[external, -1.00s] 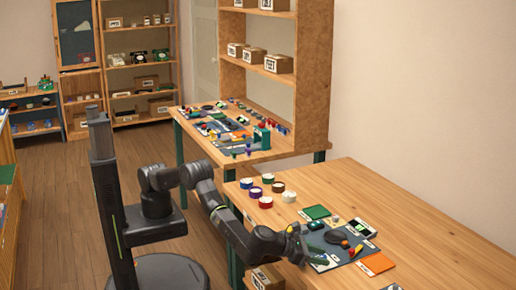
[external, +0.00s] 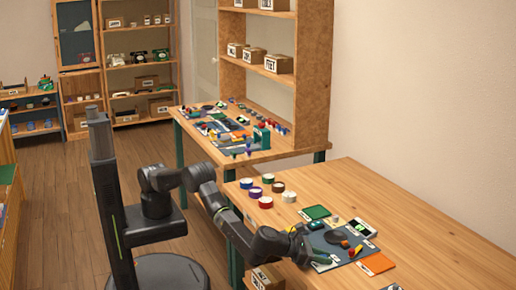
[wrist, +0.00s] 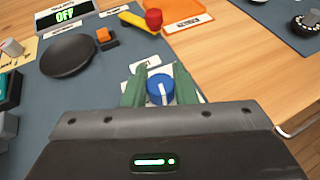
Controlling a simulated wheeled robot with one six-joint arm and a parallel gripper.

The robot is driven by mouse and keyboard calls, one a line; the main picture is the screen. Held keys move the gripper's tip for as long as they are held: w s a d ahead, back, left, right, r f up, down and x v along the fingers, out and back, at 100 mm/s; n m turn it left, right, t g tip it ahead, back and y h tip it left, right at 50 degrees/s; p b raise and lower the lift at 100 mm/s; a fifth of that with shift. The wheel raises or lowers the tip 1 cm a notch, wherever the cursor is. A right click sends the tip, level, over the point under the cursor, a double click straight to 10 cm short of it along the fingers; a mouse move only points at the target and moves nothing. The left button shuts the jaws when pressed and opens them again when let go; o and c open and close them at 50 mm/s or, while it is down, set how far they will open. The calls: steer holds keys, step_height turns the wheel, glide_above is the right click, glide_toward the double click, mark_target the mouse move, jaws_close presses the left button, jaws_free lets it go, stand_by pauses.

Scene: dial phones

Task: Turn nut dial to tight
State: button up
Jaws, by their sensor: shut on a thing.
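The dial is a round blue knob (wrist: 160,88) with a white pointer line, seen in the wrist view low on a grey-blue panel (wrist: 105,80). A white label plate (wrist: 146,64) lies around it, its writing partly hidden by my fingers. My gripper (wrist: 160,92) has its green fingers on both sides of the blue knob and is shut on it. The white pointer line runs nearly straight up and down in the wrist view. In the external view my gripper (external: 318,258) is at the panel's near edge, and the knob cannot be made out there.
On the panel are a black disc (wrist: 68,56), a display reading OFF (wrist: 66,14), an orange switch (wrist: 104,36) and a yellow lever with a red knob (wrist: 153,19). An orange mat (wrist: 201,18) lies beside it. Several tape rolls (external: 268,190) stand farther back.

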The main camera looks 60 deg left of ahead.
steer(key=shift+f, duration=0.1)
steer(key=shift+f+m+g+h+b, duration=0.1)
steer(key=shift+m+g+h+b, duration=0.2)
steer(key=shift+m+h+b, duration=0.65)
steer(key=m+g+h+b, duration=0.1)
steer(key=m+h+b, duration=0.1)
steer(key=b, duration=0.1)
steer(key=shift+w+a+g, duration=0.1)
steer(key=shift+g, duration=0.2)
steer(key=shift+m+g+h+b, duration=0.55)
steer(key=shift+m+g+h, duration=0.2)
steer(key=shift+m, duration=0.1)
steer(key=shift+r+m+g+h, duration=0.2)
steer(key=shift+m+g+h, duration=0.6)
steer(key=shift+m+g, duration=0.4)
steer(key=shift+r+m+g+h, duration=0.1)
steer(key=shift+m+g+h, duration=0.2)
steer(key=shift+m+g, duration=0.35)
steer(key=o, duration=1)
steer(key=shift+b, duration=0.3)
